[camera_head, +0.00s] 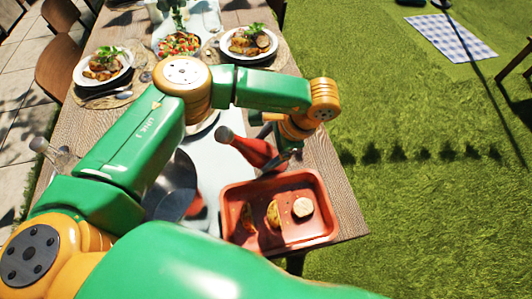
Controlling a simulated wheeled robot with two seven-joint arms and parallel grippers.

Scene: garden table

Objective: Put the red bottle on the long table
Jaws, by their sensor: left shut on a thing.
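I cannot tell whether the bottle's base touches anything. My right gripper is not in view.
The red tray (229,200) holds several food pieces at the table's near right corner. Plates of food (270,56) (77,75) and a salad bowl (160,52) stand farther back. A clear glass bottle (58,155) is at left. Grass lies beyond the right edge.

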